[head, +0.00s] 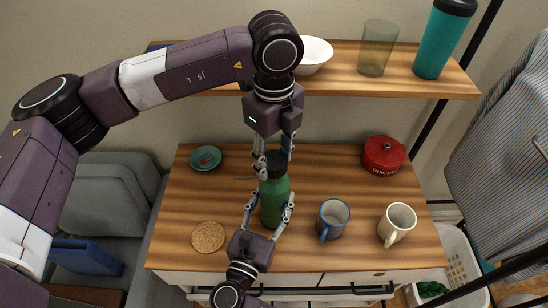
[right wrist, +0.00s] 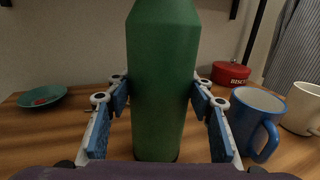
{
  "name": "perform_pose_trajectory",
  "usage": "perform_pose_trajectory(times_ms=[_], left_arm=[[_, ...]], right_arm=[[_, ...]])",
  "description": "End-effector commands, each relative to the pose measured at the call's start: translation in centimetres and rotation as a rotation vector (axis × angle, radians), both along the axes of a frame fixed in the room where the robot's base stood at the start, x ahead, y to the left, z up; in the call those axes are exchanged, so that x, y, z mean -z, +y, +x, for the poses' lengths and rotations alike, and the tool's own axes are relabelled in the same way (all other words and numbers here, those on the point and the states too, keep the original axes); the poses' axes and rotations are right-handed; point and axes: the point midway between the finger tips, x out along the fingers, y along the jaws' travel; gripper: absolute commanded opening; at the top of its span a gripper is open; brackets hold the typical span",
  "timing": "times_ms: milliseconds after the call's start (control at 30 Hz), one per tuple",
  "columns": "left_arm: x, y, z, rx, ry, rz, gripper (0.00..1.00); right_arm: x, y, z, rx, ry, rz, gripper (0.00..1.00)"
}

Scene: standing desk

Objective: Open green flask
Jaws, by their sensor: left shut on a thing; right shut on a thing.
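The green flask (head: 273,203) stands upright on the wooden desktop, with a dark cap (head: 276,165) on top. My left gripper (head: 273,158) comes down from above and is shut on the cap, a finger on either side. My right gripper (head: 271,200) reaches in from the front edge and is shut on the flask's body. In the right wrist view the green flask (right wrist: 163,85) stands between the blue finger pads; its top is out of that frame.
A blue mug (head: 333,220) and a cream mug (head: 397,224) stand right of the flask. A red biscuit tin (head: 384,155) is behind them. A cork coaster (head: 208,237) and teal dish (head: 205,158) lie left. A shelf (head: 345,85) crosses behind, holding a bowl, glass and teal tumbler.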

Motion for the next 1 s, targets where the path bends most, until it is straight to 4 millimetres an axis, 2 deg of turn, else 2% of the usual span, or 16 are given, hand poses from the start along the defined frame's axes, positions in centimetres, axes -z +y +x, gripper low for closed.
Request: perform_pose_trajectory(times_ms=[300, 567, 600, 767, 1000], left_arm=[[-3.5, 0.0, 0.1, 0.0, -0.003, -0.001, 0.12], [-3.9, 0.0, 0.0, 0.0, -0.001, -0.001, 0.12], [-3.9, 0.0, 0.0, 0.0, -0.001, -0.001, 0.12], [-3.9, 0.0, 0.0, 0.0, -0.001, -0.001, 0.12], [-3.9, 0.0, 0.0, 0.0, -0.001, -0.001, 0.12]], right_arm=[[-0.2, 0.0, 0.1, 0.0, -0.004, 0.001, 0.0], [-0.2, 0.0, 0.0, 0.0, -0.004, 0.001, 0.0], [-0.2, 0.0, 0.0, 0.0, -0.004, 0.001, 0.53], [-0.1, 0.0, 0.0, 0.0, -0.002, 0.0, 0.69], [0.0, 0.0, 0.0, 0.0, -0.001, 0.0, 0.69]])
